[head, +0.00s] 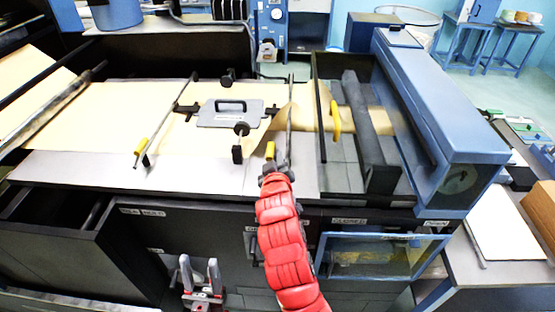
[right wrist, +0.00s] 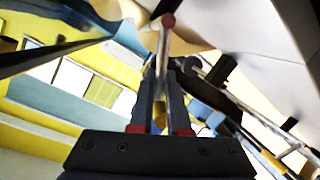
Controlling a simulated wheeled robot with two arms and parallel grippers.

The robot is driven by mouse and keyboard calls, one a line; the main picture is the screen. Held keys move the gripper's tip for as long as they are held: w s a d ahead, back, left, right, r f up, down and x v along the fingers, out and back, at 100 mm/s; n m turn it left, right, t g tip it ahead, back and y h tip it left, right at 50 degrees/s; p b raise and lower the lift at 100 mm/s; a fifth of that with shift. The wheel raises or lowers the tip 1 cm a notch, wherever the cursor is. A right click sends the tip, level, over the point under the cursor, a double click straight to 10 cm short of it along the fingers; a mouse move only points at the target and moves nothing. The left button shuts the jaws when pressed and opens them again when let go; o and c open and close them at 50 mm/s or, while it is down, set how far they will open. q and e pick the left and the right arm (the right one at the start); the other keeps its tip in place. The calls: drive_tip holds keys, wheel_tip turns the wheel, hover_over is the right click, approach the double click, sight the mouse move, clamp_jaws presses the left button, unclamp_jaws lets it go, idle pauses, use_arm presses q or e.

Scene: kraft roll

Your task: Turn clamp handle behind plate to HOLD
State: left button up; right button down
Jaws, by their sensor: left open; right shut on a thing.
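The grey plate (head: 232,119) with a black handle lies on the brown kraft paper. A small black clamp (head: 228,77) stands behind the plate at the paper's far edge; its lettering cannot be read. My right gripper (head: 276,170), on the red arm, is at the table's front edge, right of and nearer than the plate. It is shut on a thin rod (head: 290,115) that points away from me. In the right wrist view the rod (right wrist: 168,48) ends in a reddish round tip, clear of the clamp. My left gripper (head: 200,275) is open and empty, low before the cabinet.
Another black clamp (head: 240,130) stands at the plate's front. A metal bar (head: 165,120) with a yellow end lies across the paper at left. The paper (head: 283,122) rises beside the rod. A dark trough with a roller (head: 365,125) and blue housing (head: 440,110) bound the right.

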drive_tip(key=shift+f, duration=0.15)
idle(0.3)
drive_tip(key=c, duration=1.2)
unclamp_jaws()
drive_tip(key=shift+o, duration=0.2)
drive_tip(key=shift+s, duration=0.35)
drive_tip(key=p+v, duration=0.8)
drive_tip(key=v, duration=0.8)
drive_tip(key=shift+s+r+p, duration=0.25)
drive_tip(key=shift+s+p, duration=0.1)
